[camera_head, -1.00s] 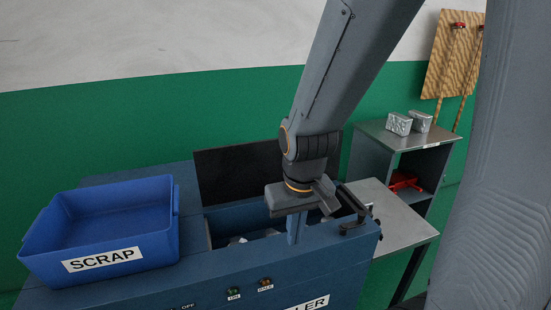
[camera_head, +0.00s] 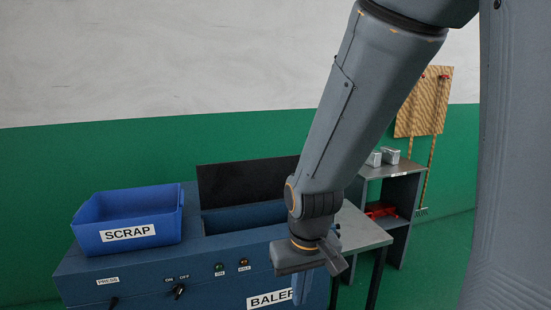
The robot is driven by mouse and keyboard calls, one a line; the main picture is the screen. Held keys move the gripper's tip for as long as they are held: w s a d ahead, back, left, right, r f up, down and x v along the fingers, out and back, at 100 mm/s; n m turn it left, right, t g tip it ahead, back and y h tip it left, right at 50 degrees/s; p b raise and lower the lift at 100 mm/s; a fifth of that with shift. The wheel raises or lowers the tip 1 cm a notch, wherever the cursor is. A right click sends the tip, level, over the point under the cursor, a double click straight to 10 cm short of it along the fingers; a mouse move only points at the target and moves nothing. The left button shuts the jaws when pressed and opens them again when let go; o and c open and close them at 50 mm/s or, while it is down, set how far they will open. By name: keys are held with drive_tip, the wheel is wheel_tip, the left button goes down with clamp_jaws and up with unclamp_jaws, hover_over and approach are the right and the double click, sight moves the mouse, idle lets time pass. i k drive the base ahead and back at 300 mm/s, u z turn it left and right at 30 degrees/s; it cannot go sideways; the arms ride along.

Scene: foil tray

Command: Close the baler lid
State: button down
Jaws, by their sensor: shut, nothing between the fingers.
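The blue baler (camera_head: 200,262) stands in the lower middle of the head view. Its lid, a dark panel (camera_head: 245,181), stands raised along the back of the top opening, so the opening is uncovered. The inside of the chamber (camera_head: 240,218) shows only in part. My gripper (camera_head: 302,296) points down at the front right of the baler, over the BALER label, and seems apart from the lid. It is shut and holds nothing. My arm hides the right end of the lid and the right part of the baler top.
A blue SCRAP bin (camera_head: 128,220) sits on the baler top at left. Knobs and lamps (camera_head: 220,269) line the front face. A side table (camera_head: 365,232) and a shelf (camera_head: 385,168) with foil blocks (camera_head: 390,156) stand at right. Open floor shows further right.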

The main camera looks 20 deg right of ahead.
sight(224, 184)
drive_tip(key=z, duration=1.8)
drive_tip(key=i, duration=0.95)
drive_tip(key=u, duration=0.85)
